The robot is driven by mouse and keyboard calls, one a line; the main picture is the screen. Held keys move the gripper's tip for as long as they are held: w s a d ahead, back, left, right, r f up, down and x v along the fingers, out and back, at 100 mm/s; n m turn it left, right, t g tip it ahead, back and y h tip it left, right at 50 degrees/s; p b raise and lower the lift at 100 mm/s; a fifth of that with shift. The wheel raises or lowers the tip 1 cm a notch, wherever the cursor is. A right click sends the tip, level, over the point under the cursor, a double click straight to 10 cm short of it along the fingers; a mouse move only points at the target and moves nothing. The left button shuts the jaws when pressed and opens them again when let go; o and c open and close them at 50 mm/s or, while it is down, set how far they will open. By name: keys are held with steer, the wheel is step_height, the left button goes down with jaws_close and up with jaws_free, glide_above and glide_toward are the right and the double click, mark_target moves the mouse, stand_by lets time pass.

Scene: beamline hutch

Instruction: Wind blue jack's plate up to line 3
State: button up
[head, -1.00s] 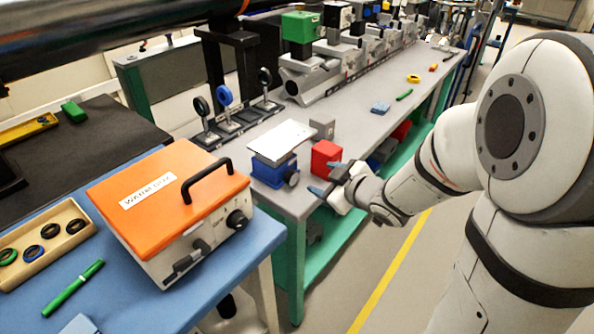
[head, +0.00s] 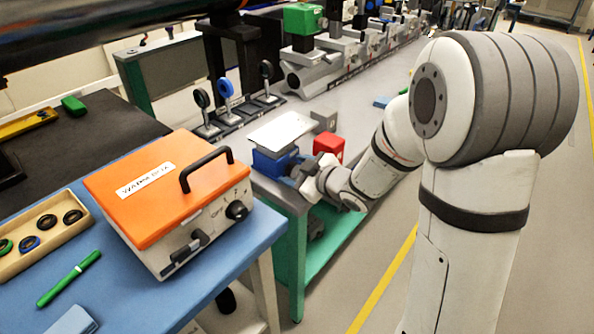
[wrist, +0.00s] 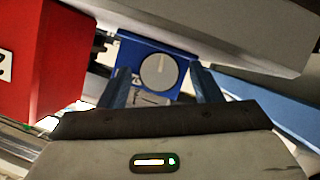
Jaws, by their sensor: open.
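The blue jack (head: 268,164) stands at the near end of the grey bench, with its pale flat plate (head: 282,131) on top. In the wrist view the jack's blue front (wrist: 128,50) carries a round grey knob (wrist: 158,71) with a pale line on it, and the plate's underside (wrist: 240,35) spans above. My gripper (head: 298,174) is at the knob side of the jack. In the wrist view its open fingers (wrist: 162,86) stand left and right of the knob, with visible gaps. Some marks beside the knob are partly hidden by the left finger, and I cannot read the plate's height.
A red block (head: 328,147) stands right of the jack, close to my gripper; it fills the left of the wrist view (wrist: 40,60). A grey block (head: 323,121) is behind. An orange-topped box (head: 165,185) sits on the blue table at left. Lens mounts (head: 226,98) stand behind the jack.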

steer(key=c, duration=1)
steer(key=shift+r+p, duration=0.2)
steer(key=shift+p, duration=0.4)
steer(key=shift+m+p, duration=0.3)
steer(key=shift+p, duration=0.2)
steer(key=m+g+p, duration=0.1)
steer(key=p, duration=0.2)
steer(key=shift+w+d+r+y, duration=0.1)
steer(key=shift+d+r+y, duration=0.05)
steer(key=shift+y, duration=0.15)
steer(key=m+g+p, duration=0.1)
steer(key=m+p, duration=0.1)
steer(key=p, duration=0.2)
steer(key=shift+w+y, duration=0.1)
steer(key=shift+y, duration=0.2)
steer(key=shift+f+m+p, duration=0.25)
steer(key=shift+m+p, duration=0.05)
steer(key=shift+p, duration=0.2)
steer(key=shift+g, duration=0.3)
